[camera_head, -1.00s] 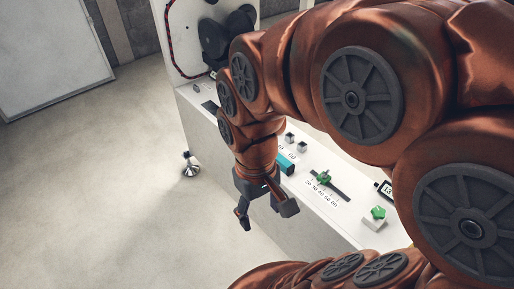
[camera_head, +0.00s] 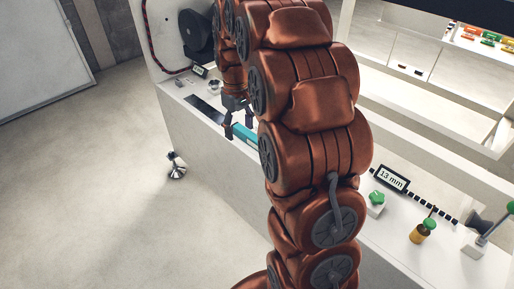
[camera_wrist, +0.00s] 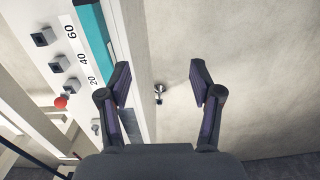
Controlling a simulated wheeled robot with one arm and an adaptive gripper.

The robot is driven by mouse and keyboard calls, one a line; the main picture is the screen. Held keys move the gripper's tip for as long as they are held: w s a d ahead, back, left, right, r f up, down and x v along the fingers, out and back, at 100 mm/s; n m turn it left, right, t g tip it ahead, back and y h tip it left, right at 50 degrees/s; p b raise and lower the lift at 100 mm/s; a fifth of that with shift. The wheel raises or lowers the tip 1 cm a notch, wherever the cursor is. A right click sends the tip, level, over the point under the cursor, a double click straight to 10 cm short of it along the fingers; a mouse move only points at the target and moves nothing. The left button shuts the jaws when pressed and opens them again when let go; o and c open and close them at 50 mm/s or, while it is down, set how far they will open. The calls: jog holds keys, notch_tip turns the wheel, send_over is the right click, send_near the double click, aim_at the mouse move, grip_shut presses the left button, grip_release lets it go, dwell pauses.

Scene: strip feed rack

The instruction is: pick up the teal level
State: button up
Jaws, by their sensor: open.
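The teal level (camera_head: 245,132) lies on the white bench top near its front edge, partly hidden behind my arm in the head view. It also shows in the wrist view as a teal bar (camera_wrist: 93,34) at the upper left, running off the top edge. My gripper (camera_head: 238,126) hangs just left of the level's visible end in the head view, with nothing between its fingers. In the wrist view my gripper (camera_wrist: 160,82) is open, its left finger close to the bench edge and its right finger over the floor. The level lies left of both fingers.
The white bench (camera_head: 205,150) carries a 13 mm display (camera_head: 393,178), a green knob (camera_head: 376,197) and a yellow-bodied part with a green top (camera_head: 422,231). In the wrist view, dark square blocks (camera_wrist: 42,37) stand beside printed numbers. Open floor (camera_head: 100,190) lies left of the bench.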

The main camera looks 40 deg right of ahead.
jog(key=b, duration=0.4)
send_over(257, 138)
jog(key=shift+t, duration=0.3)
notch_tip(257, 138, down, 10)
jog(key=shift+a+f, duration=0.1)
jog(key=shift+n, duration=0.3)
jog(key=shift+f+p, duration=0.65)
jog(key=shift+f, duration=3.1)
grip_shut()
